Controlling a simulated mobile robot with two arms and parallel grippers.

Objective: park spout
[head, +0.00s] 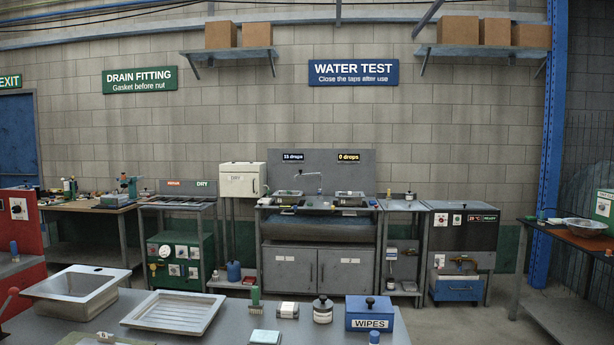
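The spout (309,174) is a thin pale metal tap pipe on the sink bench against the far wall. Its upright stands between two small metal basins, and its arm reaches to the left, toward the left basin (288,193). The right basin (350,194) has no spout arm over it. The spout is small at this distance, so its exact tip and handles are hard to tell. Neither of my grippers is in view.
A near table (240,330) with a sink, a ribbed tray (175,313) and a blue wipes box (370,314) crosses the foreground. Floor shows beyond it. A green-fronted bench (180,260) and a grey machine (460,238) flank the sink cabinet (318,268).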

